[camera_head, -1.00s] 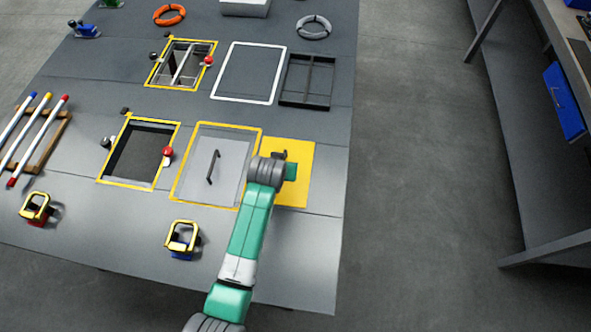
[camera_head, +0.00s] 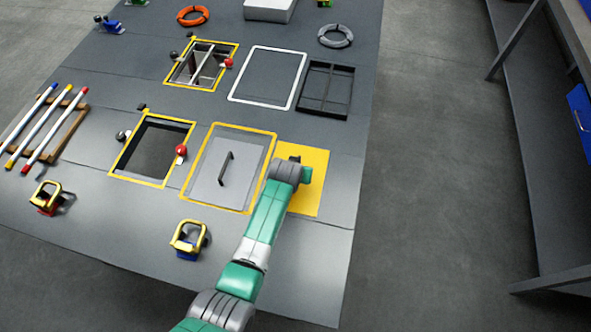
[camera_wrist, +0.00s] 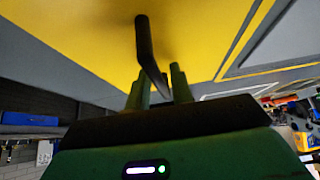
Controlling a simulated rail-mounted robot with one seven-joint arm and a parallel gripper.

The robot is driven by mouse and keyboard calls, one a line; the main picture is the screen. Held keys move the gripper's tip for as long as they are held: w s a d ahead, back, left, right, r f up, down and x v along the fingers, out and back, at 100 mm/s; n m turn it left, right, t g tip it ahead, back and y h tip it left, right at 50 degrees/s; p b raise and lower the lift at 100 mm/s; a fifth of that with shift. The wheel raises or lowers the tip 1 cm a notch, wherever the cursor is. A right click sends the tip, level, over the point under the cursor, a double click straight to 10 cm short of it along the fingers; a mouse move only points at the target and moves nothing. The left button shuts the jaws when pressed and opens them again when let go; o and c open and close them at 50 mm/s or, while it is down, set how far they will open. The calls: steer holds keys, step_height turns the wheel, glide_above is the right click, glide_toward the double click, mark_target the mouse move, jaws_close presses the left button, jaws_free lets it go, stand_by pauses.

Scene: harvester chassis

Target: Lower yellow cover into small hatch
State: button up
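The flat yellow cover (camera_head: 314,190) lies at the right of the deck, beside a grey yellow-framed panel. A dark handle on it shows in part in the head view. In the wrist view the cover (camera_wrist: 95,40) fills the top, with its black handle (camera_wrist: 145,40) running down between my fingers. My gripper (camera_wrist: 160,88) is open, with a finger on either side of the handle; contact cannot be told. In the head view my gripper (camera_head: 304,175) is over the cover. Two yellow-framed openings show, one nearer (camera_head: 118,166) and one farther (camera_head: 234,50); which is the small hatch is unclear.
The grey panel (camera_head: 205,185) has its own dark handle. A white outline (camera_head: 234,97) and a black divided tray (camera_head: 353,85) lie behind. Red-topped (camera_head: 181,150) and black knobs flank the near opening. Yellow-handled blocks (camera_head: 186,238) stand in front.

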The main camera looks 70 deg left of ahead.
jaws_close()
steer(key=shift+r, duration=0.15)
steer(key=shift+r+p, duration=2.7)
steer(key=shift+r, duration=0.3)
